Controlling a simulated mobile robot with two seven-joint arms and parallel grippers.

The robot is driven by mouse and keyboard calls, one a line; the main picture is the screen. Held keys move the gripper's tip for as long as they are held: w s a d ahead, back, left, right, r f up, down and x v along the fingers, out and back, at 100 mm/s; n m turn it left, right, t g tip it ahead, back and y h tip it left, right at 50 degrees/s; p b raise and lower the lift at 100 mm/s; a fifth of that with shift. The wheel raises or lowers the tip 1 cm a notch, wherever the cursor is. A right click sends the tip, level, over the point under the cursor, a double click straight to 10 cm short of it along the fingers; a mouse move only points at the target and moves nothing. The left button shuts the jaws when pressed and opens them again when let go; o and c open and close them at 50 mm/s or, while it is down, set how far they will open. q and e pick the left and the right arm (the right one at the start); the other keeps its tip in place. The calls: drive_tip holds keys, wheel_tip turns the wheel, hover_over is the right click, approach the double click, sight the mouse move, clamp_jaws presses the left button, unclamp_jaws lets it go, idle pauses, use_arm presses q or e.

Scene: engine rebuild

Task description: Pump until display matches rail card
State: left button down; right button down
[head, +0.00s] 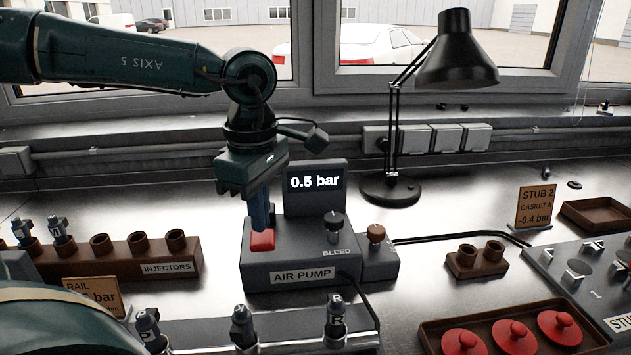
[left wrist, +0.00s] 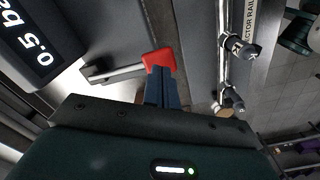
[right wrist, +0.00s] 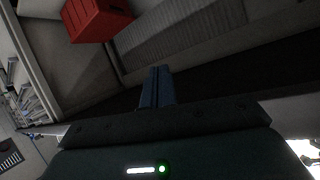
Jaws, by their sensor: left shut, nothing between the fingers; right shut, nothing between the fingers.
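The air pump (head: 300,258) stands on the bench, and its display (head: 315,182) reads 0.5 bar. The display also shows at the left of the left wrist view (left wrist: 32,45). My left gripper (head: 261,222) is shut and empty, pointing down with its fingertips right at the red button (head: 263,241). In the left wrist view the button (left wrist: 158,60) is just beyond the fingertips; I cannot tell whether they press it. The rail card (head: 92,293) is partly hidden by my green arm part, so its number is not fully readable. My right gripper (right wrist: 158,72) is shut and empty, away from the pump.
A black bleed knob (head: 334,222) and a brown knob (head: 376,234) sit right of the button. The injectors rack (head: 150,255) is at left, the injector rail (head: 290,330) in front. A lamp (head: 390,188) stands behind. A card for stub 2 (head: 536,206) reads -0.4 bar.

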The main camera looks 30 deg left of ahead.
sight(262, 237)
idle(0.7)
